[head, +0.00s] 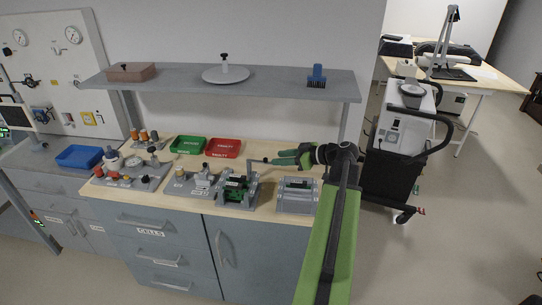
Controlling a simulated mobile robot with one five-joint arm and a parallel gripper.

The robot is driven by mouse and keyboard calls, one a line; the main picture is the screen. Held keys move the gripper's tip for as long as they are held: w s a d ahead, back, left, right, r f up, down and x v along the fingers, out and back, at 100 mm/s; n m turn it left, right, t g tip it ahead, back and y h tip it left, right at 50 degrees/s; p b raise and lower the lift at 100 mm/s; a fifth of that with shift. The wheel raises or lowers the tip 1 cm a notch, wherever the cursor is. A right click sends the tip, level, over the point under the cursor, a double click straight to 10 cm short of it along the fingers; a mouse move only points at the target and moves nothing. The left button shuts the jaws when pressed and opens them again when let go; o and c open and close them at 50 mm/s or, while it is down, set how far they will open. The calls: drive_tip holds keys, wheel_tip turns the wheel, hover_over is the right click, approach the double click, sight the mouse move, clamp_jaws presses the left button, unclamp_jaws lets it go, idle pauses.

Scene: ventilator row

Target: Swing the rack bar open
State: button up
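A grey rack (224,201) stands on the bench top, with a green board and dark parts in it. A grey upright bar (252,184) rises at its right side. Its top reaches a small dark piece that points right, toward my fingertips. My gripper (276,157), with green fingers, comes in from the right just above and right of the rack. The tips are close to the dark piece. I cannot tell whether they touch it or whether the fingers are open or shut.
A grey box with a bar (298,194) stands right of the rack; a grey fixture (195,186) stands left. Green (189,145) and red (223,148) trays lie behind. A shelf (180,84) overhangs the bench. A wheeled cart (395,150) stands to the right.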

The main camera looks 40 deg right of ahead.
drive_tip(key=p+v, duration=0.3)
drive_tip(key=v, duration=0.8)
drive_tip(key=shift+s+r+p, duration=0.2)
drive_tip(key=shift+s+p, duration=0.1)
drive_tip(key=shift+s, duration=0.05)
drive_tip(key=shift+w, duration=0.1)
